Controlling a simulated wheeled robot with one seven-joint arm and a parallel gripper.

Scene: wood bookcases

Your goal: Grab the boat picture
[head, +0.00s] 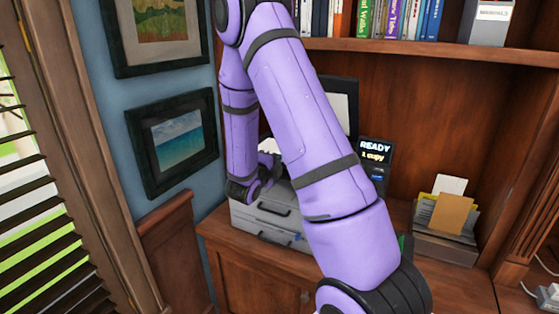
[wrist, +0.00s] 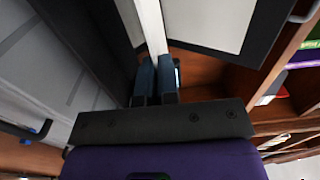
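No boat is visible on any picture. A dark-framed picture (head: 178,140) on the blue wall shows a blue sea and a beach. Another dark frame with a pale panel (head: 341,98) stands behind my arm above the grey machine, mostly hidden. In the wrist view, a dark-edged pale panel (wrist: 215,20) is close beyond my gripper (wrist: 156,68). The two fingers are close together, and a pale strip runs down to the narrow gap between them. I cannot tell whether they grip it. In the head view my forearm hides the fingertips.
A grey machine with drawer handles (head: 268,218) sits on the wooden cabinet. A small display reading READY (head: 376,152) and a paper tray (head: 445,245) are to the right. A bookshelf (head: 440,52) hangs above. Window blinds (head: 35,220) are at the left.

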